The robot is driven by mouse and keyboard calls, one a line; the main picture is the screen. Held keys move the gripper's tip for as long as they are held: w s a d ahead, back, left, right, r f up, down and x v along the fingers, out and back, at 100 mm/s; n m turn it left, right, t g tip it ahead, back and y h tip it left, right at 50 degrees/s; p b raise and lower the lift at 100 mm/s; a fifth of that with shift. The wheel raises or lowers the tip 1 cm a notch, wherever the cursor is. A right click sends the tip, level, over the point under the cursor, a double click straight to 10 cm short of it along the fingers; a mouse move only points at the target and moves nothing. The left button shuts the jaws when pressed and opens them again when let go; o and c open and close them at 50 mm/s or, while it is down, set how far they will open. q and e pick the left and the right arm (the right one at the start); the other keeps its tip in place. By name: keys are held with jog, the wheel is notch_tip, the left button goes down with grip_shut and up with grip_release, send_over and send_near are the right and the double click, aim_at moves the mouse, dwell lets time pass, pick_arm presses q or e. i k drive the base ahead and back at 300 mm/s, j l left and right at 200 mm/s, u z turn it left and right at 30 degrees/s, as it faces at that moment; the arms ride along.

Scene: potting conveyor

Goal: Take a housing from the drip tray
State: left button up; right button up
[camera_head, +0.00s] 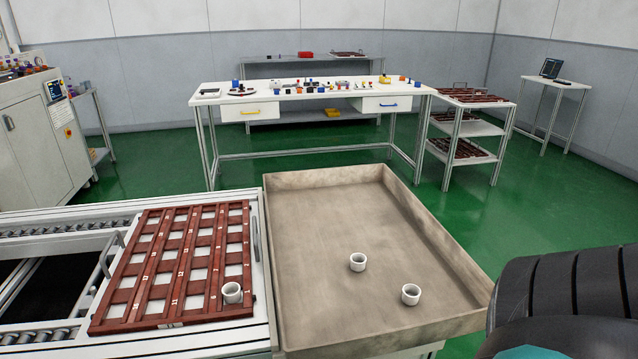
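The drip tray (340,215) is a wide, shallow beige tray in the middle foreground. Two white ring-shaped housings stand upright in its nearer right part: one housing (358,262) near the middle and another housing (411,294) closer to the right wall. A third white housing (232,292) sits at the near right corner of the red-brown slotted rack (150,262), left of the tray. Neither gripper shows. A dark ribbed arm part of mine fills the lower right corner and overlaps the tray's near right corner.
The rack has metal handles and rests on a white conveyor frame (60,215) with rollers. A white table (310,90) with many small parts stands behind the tray. A shelf cart (470,98) with more racks is at the back right. Most of the tray floor is bare.

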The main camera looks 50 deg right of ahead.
aim_at(358, 261)
jog(key=z, duration=1.8)
